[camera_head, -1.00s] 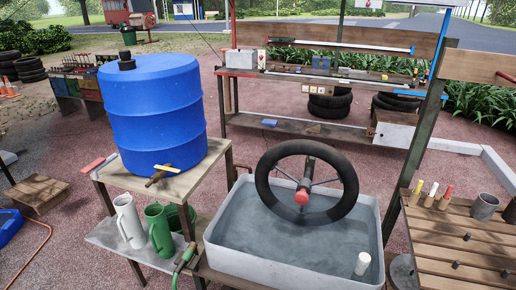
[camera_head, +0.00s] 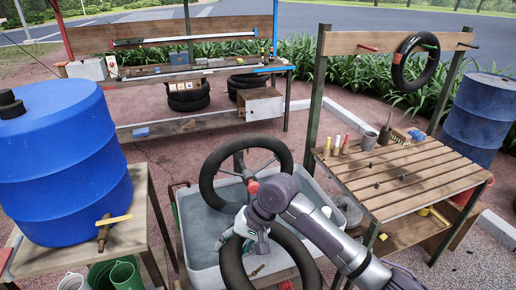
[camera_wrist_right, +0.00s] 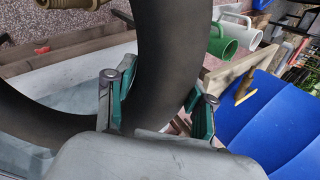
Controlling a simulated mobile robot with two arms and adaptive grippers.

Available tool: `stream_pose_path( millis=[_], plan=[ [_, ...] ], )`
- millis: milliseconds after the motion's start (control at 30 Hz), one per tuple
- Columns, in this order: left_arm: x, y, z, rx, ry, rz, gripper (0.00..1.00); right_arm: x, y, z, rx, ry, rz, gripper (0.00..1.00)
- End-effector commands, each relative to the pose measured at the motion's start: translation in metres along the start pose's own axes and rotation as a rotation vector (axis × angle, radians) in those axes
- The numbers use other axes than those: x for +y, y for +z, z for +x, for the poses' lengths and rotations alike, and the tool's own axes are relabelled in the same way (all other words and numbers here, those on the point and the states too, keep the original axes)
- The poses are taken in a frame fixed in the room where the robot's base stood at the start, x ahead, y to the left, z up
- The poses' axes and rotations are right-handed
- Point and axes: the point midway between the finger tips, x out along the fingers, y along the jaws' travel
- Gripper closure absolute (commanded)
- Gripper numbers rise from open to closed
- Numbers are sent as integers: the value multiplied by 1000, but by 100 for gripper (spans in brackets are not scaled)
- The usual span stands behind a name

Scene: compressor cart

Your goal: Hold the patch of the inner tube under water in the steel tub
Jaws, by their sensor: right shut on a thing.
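The black inner tube (camera_head: 281,240) is in my right gripper (camera_head: 243,235), at the near side of the steel tub (camera_head: 188,250). The right wrist view shows the gripper's teal fingers (camera_wrist_right: 160,92) on either side of the tube (camera_wrist_right: 165,45). A brass valve (camera_head: 257,270) shows on the tube, whose lower part is cut off by the picture's edge. The tub holds grey-blue water (camera_head: 198,222). I cannot tell whether the tube touches the water. No patch can be made out. My left gripper is not in view.
A spoked black wheel (camera_head: 212,165) stands upright in the tub behind the held tube. A blue barrel (camera_head: 65,165) is on a stand at left. A slatted bench (camera_head: 405,175) stands right, with another black tube (camera_head: 398,68) hanging above it. Green and white jugs (camera_wrist_right: 232,35) are nearby.

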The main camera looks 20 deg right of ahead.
Motion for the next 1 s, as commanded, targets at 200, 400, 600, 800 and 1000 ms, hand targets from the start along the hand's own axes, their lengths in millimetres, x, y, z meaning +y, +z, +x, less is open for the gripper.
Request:
stream_pose_path(
  millis=[200, 400, 600, 800, 1000],
  plan=[
    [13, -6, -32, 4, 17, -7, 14, -67, -83, -77, 211, -486, 291, 77],
    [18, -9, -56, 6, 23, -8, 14, -58, -160, -139, 559, -851, 489, 77],
    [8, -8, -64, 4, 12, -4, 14, -25, -194, -158, 778, -977, 546, 77],
    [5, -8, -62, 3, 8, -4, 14, -14, -201, -158, 829, -1001, 552, 77],
    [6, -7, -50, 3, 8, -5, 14, -8, -201, -148, 827, -1001, 550, 77]
  ],
)
